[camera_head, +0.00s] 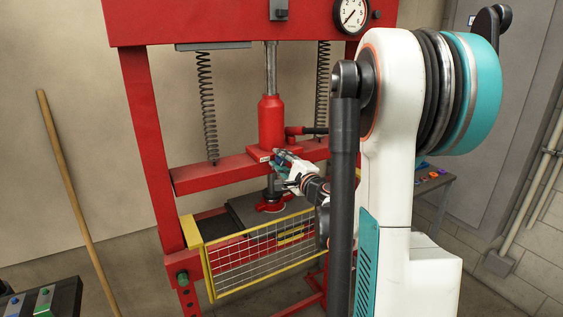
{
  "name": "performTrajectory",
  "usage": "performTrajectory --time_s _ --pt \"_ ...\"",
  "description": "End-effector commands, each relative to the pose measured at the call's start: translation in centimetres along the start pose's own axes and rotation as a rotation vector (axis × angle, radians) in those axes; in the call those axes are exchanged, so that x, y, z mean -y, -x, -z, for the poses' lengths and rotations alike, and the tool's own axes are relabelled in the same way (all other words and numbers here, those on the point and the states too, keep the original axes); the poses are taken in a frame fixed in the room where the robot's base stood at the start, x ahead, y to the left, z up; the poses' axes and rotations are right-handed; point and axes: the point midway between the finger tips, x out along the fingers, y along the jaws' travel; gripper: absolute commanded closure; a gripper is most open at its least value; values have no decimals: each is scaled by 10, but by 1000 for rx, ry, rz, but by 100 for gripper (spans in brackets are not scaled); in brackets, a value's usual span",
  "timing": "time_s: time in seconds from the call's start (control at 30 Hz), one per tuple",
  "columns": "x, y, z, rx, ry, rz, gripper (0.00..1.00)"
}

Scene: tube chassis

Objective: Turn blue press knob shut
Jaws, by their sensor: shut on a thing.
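The red press (145,125) stands in the middle of the view. A red bottle jack (271,122) sits on its crossbeam, under a steel rod. My gripper (279,160) reaches in from the right to the jack's base. Its jaws are shut on the small blue knob at the front of the base. The fingers, with teal parts, cover most of the knob, so its turn angle cannot be made out. My white and teal arm hides the right side of the press.
A black-gripped red lever (308,131) sticks out right, just above my gripper. Below are a dark press block (271,190) and a yellow-framed mesh guard (262,262). A gauge (351,14) is above. A wooden pole (75,195) leans left; a bench (435,183) stands behind my arm.

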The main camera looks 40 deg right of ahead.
Motion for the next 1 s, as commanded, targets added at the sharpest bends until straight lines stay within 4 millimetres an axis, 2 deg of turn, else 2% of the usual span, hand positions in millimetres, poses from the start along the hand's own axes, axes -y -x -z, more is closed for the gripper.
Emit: performTrajectory --time_s 0.4,0.9,0.93,1.0 --pt "-1 0 0 -4 -160 2 98" --pt "-1 0 0 -5 -175 2 98" --pt "-1 0 0 -5 -175 2 69" --pt "-1 0 0 -5 -175 2 53"
